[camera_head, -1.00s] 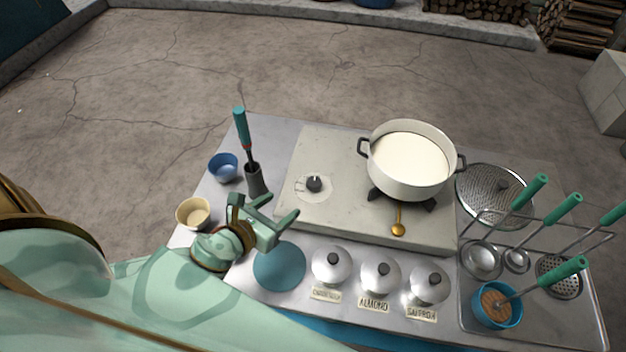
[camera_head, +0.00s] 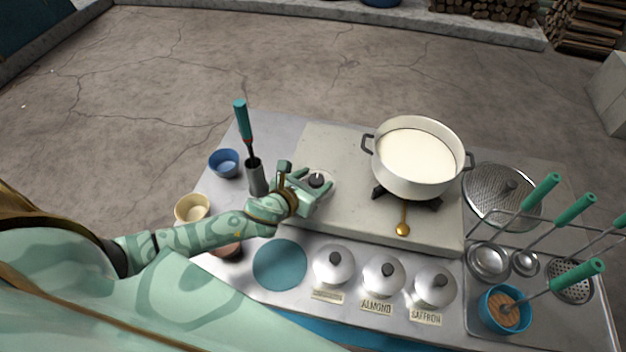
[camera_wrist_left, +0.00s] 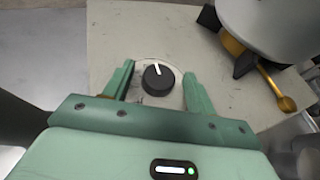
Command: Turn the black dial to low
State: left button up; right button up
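The black dial (camera_head: 317,180) sits on a pale round plate at the left of the stove top (camera_head: 345,150). In the left wrist view the dial (camera_wrist_left: 158,79) shows a white pointer line toward its top. My left gripper (camera_head: 316,187) is open, with one finger on each side of the dial and gaps between fingers and dial. In the wrist view the open fingers (camera_wrist_left: 158,82) show left and right of it. The dial's markings are too small to read. My right gripper is not in view.
A grey holder (camera_head: 257,178) with a teal-handled tool stands just left of the gripper. Lidded jars line the front.

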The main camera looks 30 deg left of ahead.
pick_arm(q)
jog(key=c, duration=0.8)
jog(key=shift+d+r+n+y+p, duration=0.1)
jog(key=shift+d+n+y+p, duration=0.05)
jog(key=shift+n+y+p, duration=0.55)
jog(key=n+y, duration=0.2)
jog(key=y, duration=0.1)
jog(key=shift+d+p, duration=0.2)
jog(key=shift+p, duration=0.15)
jog(key=shift+n+y, duration=0.8)
jog(key=shift+n, duration=0.1)
jog(key=shift+w+d+n+g+y, duration=0.15)
jog(key=shift+n+g+y, duration=0.55)
jog(key=shift+n+y, duration=0.55)
jog(key=shift+y, duration=0.25)
